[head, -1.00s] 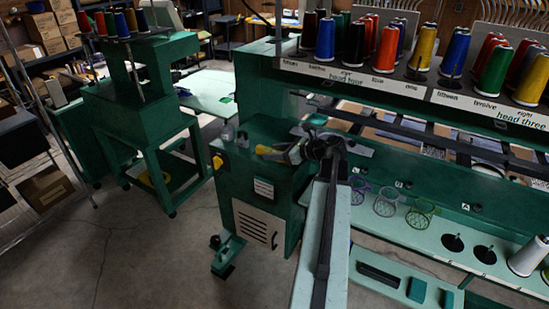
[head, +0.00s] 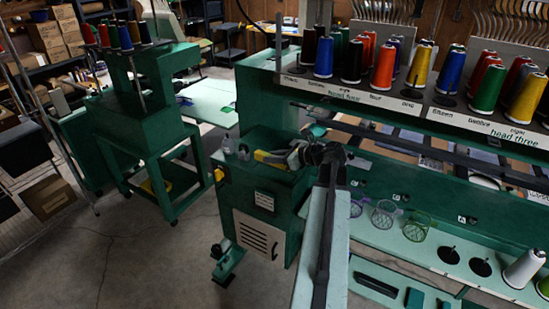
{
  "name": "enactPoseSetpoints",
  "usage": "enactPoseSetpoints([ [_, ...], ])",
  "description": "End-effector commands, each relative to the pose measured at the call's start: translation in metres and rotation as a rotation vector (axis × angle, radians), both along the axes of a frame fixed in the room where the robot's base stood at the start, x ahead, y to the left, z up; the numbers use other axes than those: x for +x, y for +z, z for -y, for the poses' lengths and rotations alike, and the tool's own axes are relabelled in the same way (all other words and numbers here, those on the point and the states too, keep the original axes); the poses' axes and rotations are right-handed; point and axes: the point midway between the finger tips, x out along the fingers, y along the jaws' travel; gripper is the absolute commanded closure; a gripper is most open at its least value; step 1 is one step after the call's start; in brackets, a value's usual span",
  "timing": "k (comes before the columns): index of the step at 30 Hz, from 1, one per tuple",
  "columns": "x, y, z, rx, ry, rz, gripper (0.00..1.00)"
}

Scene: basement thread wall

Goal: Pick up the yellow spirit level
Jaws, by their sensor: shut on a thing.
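The yellow spirit level (head: 268,158) shows as a short yellow bar over the top of the green machine cabinet, left of my arm's end. My gripper (head: 294,157) is at its right end and is shut on it. The far part of the level and the fingertips are partly hidden by the gripper and wrist. I cannot tell whether the level touches the cabinet top or is just above it.
A clear bottle (head: 228,145) stands on the cabinet's left edge. Thread cones (head: 384,66) line the machine shelf to the right. Wire baskets (head: 384,214) and a white cone (head: 523,268) sit on the lower ledge. Open floor (head: 150,255) lies at front left.

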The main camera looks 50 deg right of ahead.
Motion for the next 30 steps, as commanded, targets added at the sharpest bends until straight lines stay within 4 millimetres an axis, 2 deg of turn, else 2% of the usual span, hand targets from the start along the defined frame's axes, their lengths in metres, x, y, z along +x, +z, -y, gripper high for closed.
enactPoseSetpoints([
  [1, 0.006, 0.000, -0.014, 0.001, 0.007, 0.000, 1.00],
  [12, 0.058, 0.009, -0.098, 0.000, 0.008, 0.000, 1.00],
  [15, 0.068, 0.010, -0.115, 0.000, 0.005, 0.000, 1.00],
  [21, 0.080, 0.012, -0.131, 0.001, 0.003, 0.000, 1.00],
  [30, 0.081, 0.012, -0.132, 0.001, 0.002, 0.000, 1.00],
])
